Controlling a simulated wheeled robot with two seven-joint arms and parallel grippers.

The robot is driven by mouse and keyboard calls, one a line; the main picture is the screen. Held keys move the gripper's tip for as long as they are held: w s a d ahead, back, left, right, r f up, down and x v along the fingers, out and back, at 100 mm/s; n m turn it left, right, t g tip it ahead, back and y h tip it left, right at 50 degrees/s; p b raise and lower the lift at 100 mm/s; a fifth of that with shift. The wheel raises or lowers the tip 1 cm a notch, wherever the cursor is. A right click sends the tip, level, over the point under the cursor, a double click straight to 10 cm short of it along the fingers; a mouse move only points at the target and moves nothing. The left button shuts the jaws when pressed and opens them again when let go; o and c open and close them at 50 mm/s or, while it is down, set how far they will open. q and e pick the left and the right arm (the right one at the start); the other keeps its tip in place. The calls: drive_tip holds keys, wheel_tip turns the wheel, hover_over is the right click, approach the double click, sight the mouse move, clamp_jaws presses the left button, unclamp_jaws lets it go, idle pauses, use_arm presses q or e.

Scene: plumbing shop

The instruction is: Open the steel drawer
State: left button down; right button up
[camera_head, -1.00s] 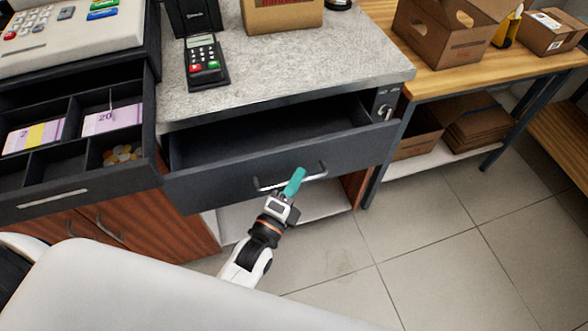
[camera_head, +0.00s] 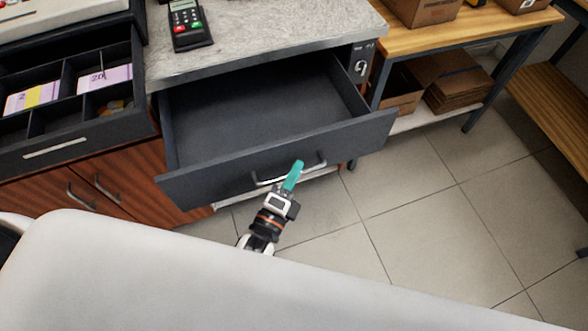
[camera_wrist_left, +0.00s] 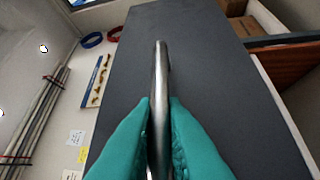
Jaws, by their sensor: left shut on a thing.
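The steel drawer (camera_head: 230,168) is a dark grey drawer under the stone-topped counter. It stands well out from the counter, and its inside looks empty. Its curved metal handle (camera_head: 318,166) is on the front panel. My left gripper (camera_head: 294,174), with teal fingers, is at the handle. In the left wrist view the two teal fingers (camera_wrist_left: 159,135) are closed on either side of the shiny handle bar (camera_wrist_left: 160,75), with the dark drawer front (camera_wrist_left: 205,70) behind it. My right gripper is not in view.
A cash drawer (camera_head: 60,145) with notes and coins stands open at the left, above wooden cabinet doors (camera_head: 100,185). A card terminal (camera_head: 188,25) sits on the counter (camera_head: 270,35). A wooden table (camera_head: 470,35) with boxes is at the right. Tiled floor (camera_head: 420,220) is clear.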

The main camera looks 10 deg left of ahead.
use_arm(q)
drive_tip(key=c, duration=1.5)
unclamp_jaws()
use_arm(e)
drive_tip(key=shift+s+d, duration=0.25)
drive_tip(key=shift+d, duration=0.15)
use_arm(q)
drive_tip(key=shift+b+v, duration=0.95)
drive_tip(key=shift+v, duration=5.05)
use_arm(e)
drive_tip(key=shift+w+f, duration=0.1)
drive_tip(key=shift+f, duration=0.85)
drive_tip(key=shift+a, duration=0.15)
